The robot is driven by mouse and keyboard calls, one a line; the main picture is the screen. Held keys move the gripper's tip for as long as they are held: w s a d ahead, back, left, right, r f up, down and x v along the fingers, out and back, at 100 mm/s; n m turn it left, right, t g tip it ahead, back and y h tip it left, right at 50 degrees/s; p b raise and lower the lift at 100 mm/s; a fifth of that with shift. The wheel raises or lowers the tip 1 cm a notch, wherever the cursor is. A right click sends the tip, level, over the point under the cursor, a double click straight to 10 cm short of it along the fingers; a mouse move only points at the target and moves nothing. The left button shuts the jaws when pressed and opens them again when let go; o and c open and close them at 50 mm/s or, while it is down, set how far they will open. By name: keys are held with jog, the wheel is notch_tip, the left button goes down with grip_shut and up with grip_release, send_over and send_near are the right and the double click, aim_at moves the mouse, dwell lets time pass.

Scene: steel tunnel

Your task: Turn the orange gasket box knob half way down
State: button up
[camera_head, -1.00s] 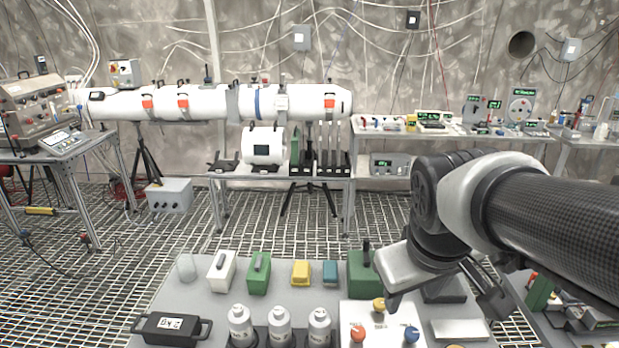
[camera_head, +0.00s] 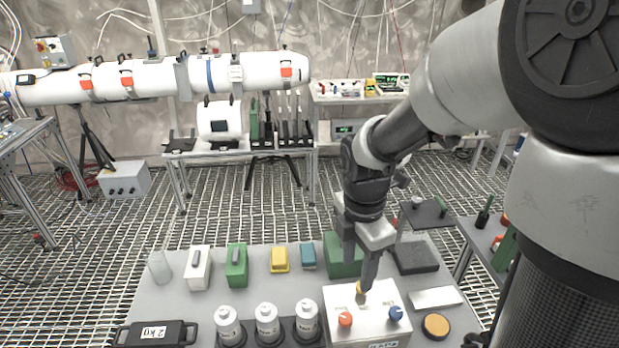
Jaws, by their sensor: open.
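The orange knob (camera_head: 345,319) sits on the front left of the white gasket box (camera_head: 375,325) on the grey table. A blue knob (camera_head: 395,313) is at the box's right, and a yellow knob (camera_head: 361,296) is behind them, partly covered by a finger. My gripper (camera_head: 357,275) points down over the back of the box, above and behind the orange knob. Its fingers are apart. One fingertip is close to the yellow knob; I cannot tell whether it touches. Nothing shows between the fingers.
Three white bottles (camera_head: 267,322) stand left of the gasket box. A green box (camera_head: 341,258) is behind the gripper. A dark block (camera_head: 414,257), a pale bar (camera_head: 436,298) and an orange-topped round item (camera_head: 436,325) lie to the right. A black 2 kg weight (camera_head: 155,334) is at front left.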

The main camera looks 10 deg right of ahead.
aim_at(345, 318)
jog(key=shift+n, duration=0.9)
jog(key=f+b, duration=0.1)
jog(key=f, duration=0.5)
jog(key=f+b, duration=0.2)
jog(key=f, duration=0.3)
jog(key=a+f+b, duration=0.1)
jog(key=f, duration=0.5)
jog(key=shift+w+f, duration=0.15)
jog(key=shift+f, duration=0.15)
jog(key=c, duration=1.1)
